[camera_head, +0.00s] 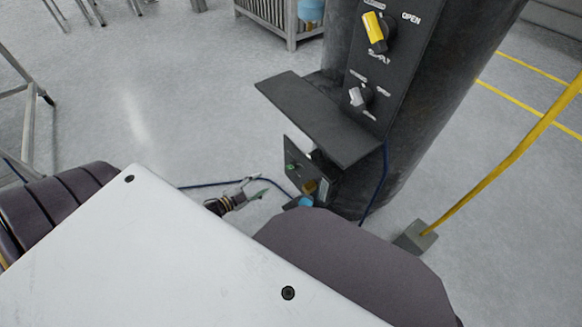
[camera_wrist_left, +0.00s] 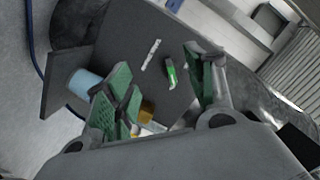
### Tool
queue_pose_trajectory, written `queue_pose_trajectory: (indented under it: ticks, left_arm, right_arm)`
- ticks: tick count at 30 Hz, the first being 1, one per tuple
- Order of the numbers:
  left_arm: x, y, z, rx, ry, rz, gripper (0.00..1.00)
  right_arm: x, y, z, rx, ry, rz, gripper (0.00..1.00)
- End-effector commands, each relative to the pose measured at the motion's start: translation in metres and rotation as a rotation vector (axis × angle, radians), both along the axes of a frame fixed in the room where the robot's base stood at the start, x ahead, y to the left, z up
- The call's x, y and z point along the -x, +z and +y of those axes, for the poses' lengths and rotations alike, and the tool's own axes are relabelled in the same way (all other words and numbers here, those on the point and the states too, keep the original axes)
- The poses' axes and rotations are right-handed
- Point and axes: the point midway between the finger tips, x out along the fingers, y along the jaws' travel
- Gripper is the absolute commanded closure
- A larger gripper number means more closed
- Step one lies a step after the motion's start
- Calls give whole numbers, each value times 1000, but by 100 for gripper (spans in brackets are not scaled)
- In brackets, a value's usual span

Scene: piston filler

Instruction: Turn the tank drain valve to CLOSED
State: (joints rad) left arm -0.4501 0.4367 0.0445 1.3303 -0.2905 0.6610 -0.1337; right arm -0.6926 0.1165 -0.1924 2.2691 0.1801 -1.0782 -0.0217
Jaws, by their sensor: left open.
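A dark box (camera_head: 302,172) sits low by the black column, below a dark shelf. Its dark face (camera_wrist_left: 138,32) fills the middle of the left wrist view. A small green handle (camera_wrist_left: 171,73) with a pale end is on that face, beside a white label (camera_wrist_left: 151,54) too small to read. The handle may be the drain valve; I cannot tell its setting. My left gripper (camera_head: 259,187) is left of the box, apart from it. In the wrist view its green-padded fingers (camera_wrist_left: 160,66) are spread, with the handle showing between them and nothing held. My right gripper is out of sight.
The shelf (camera_head: 315,118) juts out above the box. Higher on the column are a yellow knob (camera_head: 375,31) and a grey knob (camera_head: 360,97). A light-blue part (camera_wrist_left: 84,82) and a brass-coloured part (camera_wrist_left: 147,112) are near the fingers. A blue cable (camera_head: 205,185) runs behind the gripper.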

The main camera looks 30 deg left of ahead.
Motion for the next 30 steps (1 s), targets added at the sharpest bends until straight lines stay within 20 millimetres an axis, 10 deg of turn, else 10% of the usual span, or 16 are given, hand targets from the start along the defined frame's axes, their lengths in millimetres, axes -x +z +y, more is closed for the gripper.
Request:
queue_pose_trajectory:
  ticks: [9,30]
  left_arm:
    - [5,30,-21,30,-100,-132,45]
    - [-8,30,-27,23,-103,-140,45]
  right_arm:
    - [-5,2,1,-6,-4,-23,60]
    - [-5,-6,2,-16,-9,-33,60]
